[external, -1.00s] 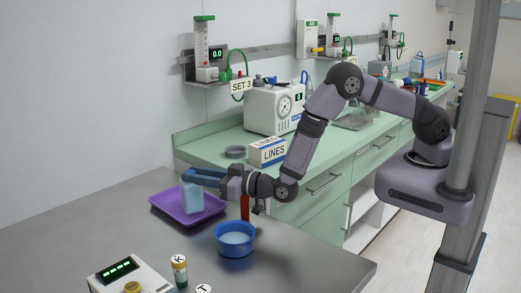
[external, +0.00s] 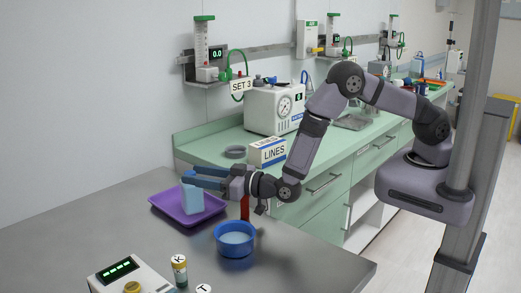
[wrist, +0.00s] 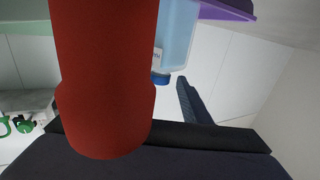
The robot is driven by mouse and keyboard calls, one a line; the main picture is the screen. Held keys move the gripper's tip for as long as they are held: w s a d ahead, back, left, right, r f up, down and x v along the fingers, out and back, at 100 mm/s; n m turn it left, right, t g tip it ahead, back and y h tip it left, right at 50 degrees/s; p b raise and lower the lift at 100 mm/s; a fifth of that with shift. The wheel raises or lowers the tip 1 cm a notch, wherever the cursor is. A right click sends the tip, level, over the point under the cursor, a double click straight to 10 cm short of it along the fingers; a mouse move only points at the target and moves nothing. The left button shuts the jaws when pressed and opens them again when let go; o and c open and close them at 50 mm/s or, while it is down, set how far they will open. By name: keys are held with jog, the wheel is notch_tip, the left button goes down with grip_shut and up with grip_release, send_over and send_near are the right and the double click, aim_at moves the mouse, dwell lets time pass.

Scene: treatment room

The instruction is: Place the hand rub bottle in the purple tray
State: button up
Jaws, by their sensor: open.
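The hand rub bottle (external: 192,200), pale blue, stands upright in the left part of the purple tray (external: 216,208). In the wrist view, which looks upside down, the bottle (wrist: 178,40) shows its blue cap (wrist: 160,78) and part of a label, with the purple tray (wrist: 232,8) at the top edge. My gripper (external: 196,178) is open, its blue fingers level with the bottle's top and just above it. In the external view they partly cover the bottle's top. I cannot tell whether a finger still touches it. One dark finger (wrist: 196,103) shows in the wrist view.
A red object (external: 244,207) stands below my wrist and fills much of the wrist view (wrist: 105,80). A blue bowl (external: 235,240) is in front of it. Capped vials (external: 180,270) and a display device (external: 130,278) are near the front. The table left of the tray is clear.

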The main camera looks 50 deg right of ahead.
jog(key=b+v, duration=0.2)
jog(key=v, duration=0.9)
jog(key=shift+s, duration=0.2)
